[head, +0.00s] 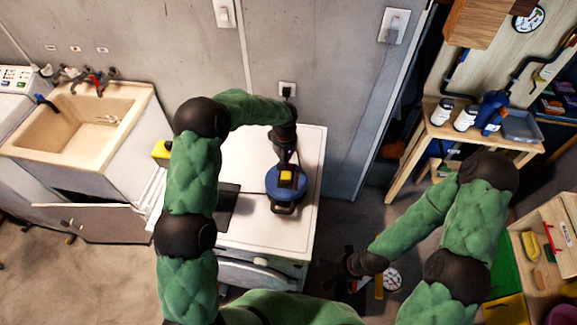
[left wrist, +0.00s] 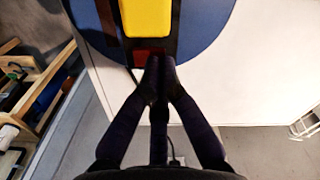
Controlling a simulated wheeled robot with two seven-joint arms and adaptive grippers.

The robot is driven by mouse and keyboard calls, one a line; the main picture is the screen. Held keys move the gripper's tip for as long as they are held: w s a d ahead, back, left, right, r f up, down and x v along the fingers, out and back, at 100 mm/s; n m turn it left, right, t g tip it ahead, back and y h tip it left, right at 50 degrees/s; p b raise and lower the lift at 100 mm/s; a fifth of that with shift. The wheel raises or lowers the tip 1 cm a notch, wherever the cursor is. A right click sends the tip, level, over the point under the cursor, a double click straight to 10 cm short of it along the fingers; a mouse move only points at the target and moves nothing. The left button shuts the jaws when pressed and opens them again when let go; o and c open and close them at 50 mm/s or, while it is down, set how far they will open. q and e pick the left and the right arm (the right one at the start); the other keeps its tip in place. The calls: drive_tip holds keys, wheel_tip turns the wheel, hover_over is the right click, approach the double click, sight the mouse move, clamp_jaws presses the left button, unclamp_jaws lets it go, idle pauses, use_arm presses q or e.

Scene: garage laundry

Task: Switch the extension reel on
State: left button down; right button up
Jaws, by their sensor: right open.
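The extension reel (head: 297,193) is a blue disc with a yellow block on a dark centre, lying on a white appliance top. It also shows in the left wrist view (left wrist: 212,30), with a small red switch (left wrist: 150,57) beside the yellow block. My left gripper (head: 285,161) points down at the reel from its wall side. In the left wrist view its fingertips (left wrist: 158,64) are together, right at the red switch; I cannot tell if they touch it. The switch's state is unclear. My right gripper (head: 343,272) is open, low in front, away from the reel.
The white appliance top (head: 308,150) has clear room around the reel, with a dark flat patch (head: 228,205) at left. A wall socket (head: 287,89) with a black plug is behind. A sink (head: 75,125) stands left, a wooden workbench (head: 470,132) right.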

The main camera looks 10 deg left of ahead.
use_arm(q)
drive_tip(key=shift+f, duration=0.4)
drive_tip(key=shift+r, duration=0.1)
drive_tip(key=shift+r+p, duration=1.3)
drive_tip(key=shift+r, duration=2.15)
